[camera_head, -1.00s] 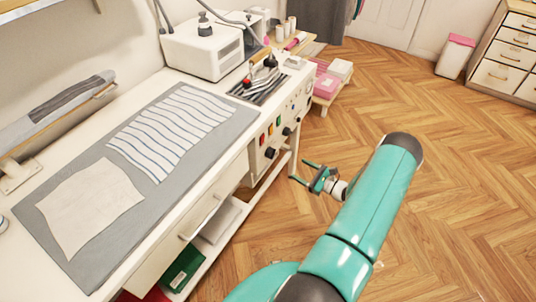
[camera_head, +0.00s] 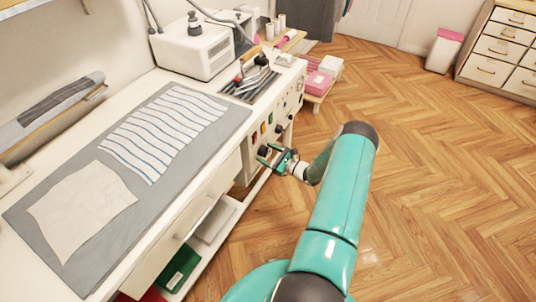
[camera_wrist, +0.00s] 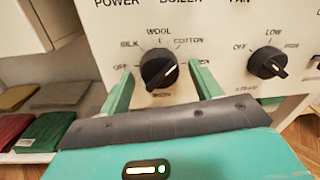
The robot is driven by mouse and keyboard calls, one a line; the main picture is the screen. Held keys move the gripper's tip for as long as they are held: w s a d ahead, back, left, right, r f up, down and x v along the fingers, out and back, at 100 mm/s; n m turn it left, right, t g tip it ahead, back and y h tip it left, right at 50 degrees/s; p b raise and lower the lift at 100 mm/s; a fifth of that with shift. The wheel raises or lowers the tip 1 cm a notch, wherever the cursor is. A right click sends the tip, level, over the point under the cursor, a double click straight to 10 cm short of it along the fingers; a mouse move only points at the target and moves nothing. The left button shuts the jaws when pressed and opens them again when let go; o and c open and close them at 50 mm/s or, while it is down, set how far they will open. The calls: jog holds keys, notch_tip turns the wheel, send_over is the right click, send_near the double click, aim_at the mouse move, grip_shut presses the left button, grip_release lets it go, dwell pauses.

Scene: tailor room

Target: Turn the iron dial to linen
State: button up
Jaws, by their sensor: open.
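The iron dial (camera_wrist: 158,68) is a round black knob on the white front panel, with "IRON" printed below it. Off, silk, wool and cotton labels stand around it from left to right; I cannot read a linen label, and the right finger covers part of that side. In the head view my gripper (camera_head: 265,155) is at the panel's near end.
A second black knob (camera_wrist: 268,63), under the fan label, sits to the right of the iron dial. Folded cloths (camera_wrist: 42,132) lie on the shelf at lower left. The ironing table (camera_head: 150,215) runs along the left, and the wood floor (camera_head: 430,170) is clear on the right.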

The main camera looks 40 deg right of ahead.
jog(key=shift+c, duration=0.2)
jog(key=c, duration=0.9)
jog(key=shift+c, duration=0.2)
jog(key=shift+m, duration=0.4)
jog(key=shift+r+m+g, duration=0.1)
jog(key=shift+m+g, duration=0.3)
jog(key=shift+m, duration=3.5)
jog(key=o, duration=1)
jog(key=shift+a, duration=0.1)
